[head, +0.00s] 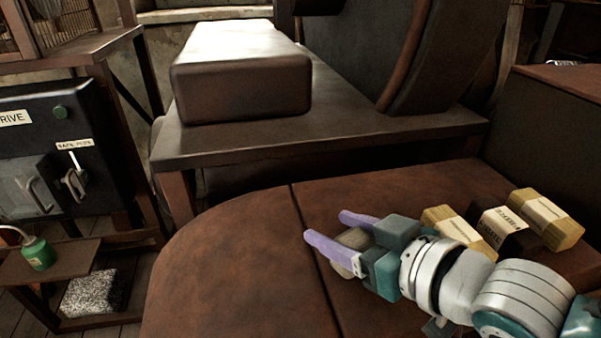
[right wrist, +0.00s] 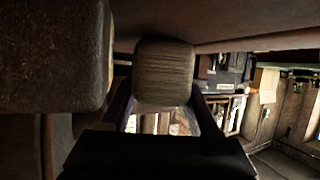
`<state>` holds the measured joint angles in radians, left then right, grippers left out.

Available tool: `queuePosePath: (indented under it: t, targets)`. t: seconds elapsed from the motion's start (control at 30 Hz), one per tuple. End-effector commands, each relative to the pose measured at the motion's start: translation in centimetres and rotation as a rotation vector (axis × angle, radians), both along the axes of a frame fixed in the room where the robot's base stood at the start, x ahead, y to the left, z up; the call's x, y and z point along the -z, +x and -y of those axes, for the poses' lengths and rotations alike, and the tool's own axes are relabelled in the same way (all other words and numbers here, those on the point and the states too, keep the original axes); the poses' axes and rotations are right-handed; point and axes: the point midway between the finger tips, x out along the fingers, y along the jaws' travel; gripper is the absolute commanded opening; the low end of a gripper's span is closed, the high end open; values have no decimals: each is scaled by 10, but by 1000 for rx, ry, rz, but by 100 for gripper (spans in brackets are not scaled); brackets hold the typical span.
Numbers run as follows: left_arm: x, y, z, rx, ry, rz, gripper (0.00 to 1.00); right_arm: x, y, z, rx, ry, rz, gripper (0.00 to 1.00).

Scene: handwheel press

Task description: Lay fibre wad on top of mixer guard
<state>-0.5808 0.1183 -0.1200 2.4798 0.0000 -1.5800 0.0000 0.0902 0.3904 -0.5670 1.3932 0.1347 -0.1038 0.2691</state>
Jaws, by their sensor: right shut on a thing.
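My right gripper (head: 325,235) is shut on a small, tan, rounded block, which I take to be the fibre wad (head: 350,246). Its fingers partly hide the wad in the head view. In the right wrist view the wad (right wrist: 164,68) shows ribbed, fibrous sides between the fingers. The gripper is over the brown rounded surface (head: 230,250). A large brown block with rounded edges (head: 240,90) sits on the bench beyond it. No label shows which thing is the mixer guard; this block may be it. My left gripper is not in view.
Several labelled blocks (head: 545,218) lie at the right of the brown surface, near my right arm. A dark curved wheel (head: 455,60) stands on the bench (head: 330,137). A black cabinet (head: 75,130), green oil can (head: 38,252) and speckled block (head: 90,293) are at left.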

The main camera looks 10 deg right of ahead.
Motion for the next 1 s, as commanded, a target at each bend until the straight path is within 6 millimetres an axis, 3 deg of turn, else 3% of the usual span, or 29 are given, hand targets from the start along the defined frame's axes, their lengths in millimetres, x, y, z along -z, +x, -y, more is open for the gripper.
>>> queuePosePath:
  t: [0.17,0.2,0.3,0.67,1.0]
  targets:
    - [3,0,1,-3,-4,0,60,3,0,0,0,0,0,8]
    - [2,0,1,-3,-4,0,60,3,0,0,0,0,0,64]
    - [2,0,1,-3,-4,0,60,2,0,0,0,0,0,74]
    - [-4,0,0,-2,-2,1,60,-3,-5,2,0,0,-2,74]
    - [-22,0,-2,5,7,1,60,-29,-63,29,0,-1,-5,74]
